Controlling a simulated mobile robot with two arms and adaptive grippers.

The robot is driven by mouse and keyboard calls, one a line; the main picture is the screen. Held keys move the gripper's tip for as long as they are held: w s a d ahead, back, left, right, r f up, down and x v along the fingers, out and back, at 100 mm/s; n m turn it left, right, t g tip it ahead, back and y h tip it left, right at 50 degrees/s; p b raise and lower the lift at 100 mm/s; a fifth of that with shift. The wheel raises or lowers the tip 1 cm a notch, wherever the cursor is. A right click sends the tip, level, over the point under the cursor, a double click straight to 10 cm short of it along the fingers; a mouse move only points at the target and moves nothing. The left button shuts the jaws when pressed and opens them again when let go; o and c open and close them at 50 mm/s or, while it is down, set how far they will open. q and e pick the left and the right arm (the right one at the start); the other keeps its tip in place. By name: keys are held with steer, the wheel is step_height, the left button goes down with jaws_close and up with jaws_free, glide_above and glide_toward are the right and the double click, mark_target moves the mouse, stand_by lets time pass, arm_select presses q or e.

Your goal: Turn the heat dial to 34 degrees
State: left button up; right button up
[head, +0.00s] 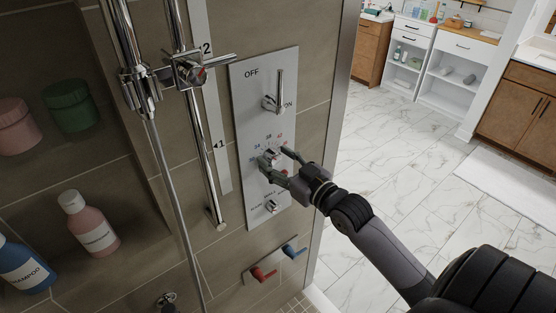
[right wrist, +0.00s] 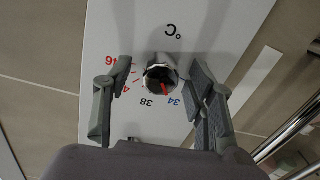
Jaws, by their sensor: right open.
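The chrome heat dial (head: 271,155) sits mid-height on the pale shower control panel (head: 252,98). In the right wrist view the dial (right wrist: 160,74) is seen upside down, and its red pointer lies between the 38 and the blue 34. Red numbers, one of them 46, curve away to the left. My right gripper (head: 277,166) is open at the dial. In the wrist view its fingers (right wrist: 162,76) stand on either side of the dial, with gaps visible. Whether a finger touches it is unclear. My left gripper is not in view.
A lever (head: 273,96) marked OFF and ON is above the dial, and a smaller control (head: 271,206) is below. The shower rail (head: 197,120) stands to the left. Red and blue taps (head: 277,262) are lower down. Bottles and jars fill the left shelves.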

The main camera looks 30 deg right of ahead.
steer(key=shift+s, duration=0.15)
steer(key=s+d, duration=0.1)
steer(key=s, duration=1)
steer(key=shift+s+d+r, duration=0.15)
steer(key=shift+s+r, duration=0.05)
steer(key=shift+s, duration=0.15)
